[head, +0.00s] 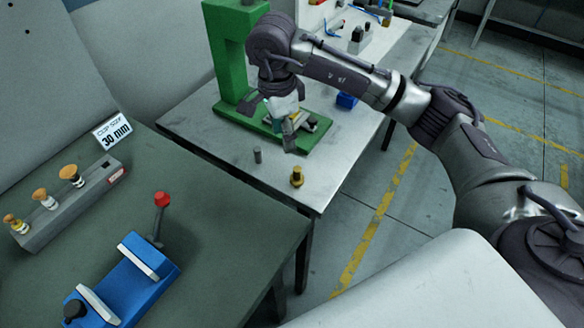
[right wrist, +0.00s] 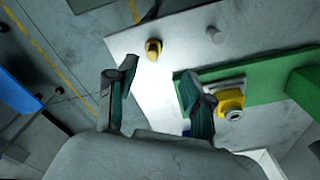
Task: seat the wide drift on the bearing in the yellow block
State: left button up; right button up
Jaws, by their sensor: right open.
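The yellow block (right wrist: 230,100) has a grey metal ring, the bearing (right wrist: 234,115), in its face. The block sits on the green press base in the right wrist view; in the head view my gripper partly hides it. A short brass-coloured piece with a knob (head: 297,176) stands upright near the bench's front corner, and a plain grey cylinder (head: 257,155) stands to its left. I cannot tell for sure which one is the wide drift. My right gripper (head: 272,125) is open and empty above the press base; its spread fingers also show in the right wrist view (right wrist: 158,78). My left gripper is out of view.
The green press (head: 228,50) rises behind my right gripper. A small blue block (head: 346,100) lies beyond its base. On the nearer dark table are a grey rack (head: 75,205) with several wooden-topped tools, a blue fixture (head: 130,285) and a red-knobbed lever (head: 161,200).

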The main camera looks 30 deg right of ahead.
aim_at(297, 169)
jog(key=shift+h, duration=0.3)
jog(key=f, duration=0.2)
jog(key=d+f, duration=0.1)
jog(key=f, duration=0.2)
jog(key=d+f+p, duration=0.1)
jog(key=f, duration=0.1)
jog(key=shift+s+d+f, duration=0.1)
jog(key=shift+d+f, duration=0.05)
jog(key=shift+f, duration=0.1)
jog(key=shift+s+f+p, duration=0.15)
jog(key=shift+f+p, duration=0.2)
jog(key=shift+f, duration=0.15)
jog(key=f, duration=0.1)
jog(key=f+p, duration=0.1)
jog(key=f, duration=0.1)
jog(key=shift+s+d+f, duration=0.3)
jog(key=shift+f, duration=0.45)
grip_shut()
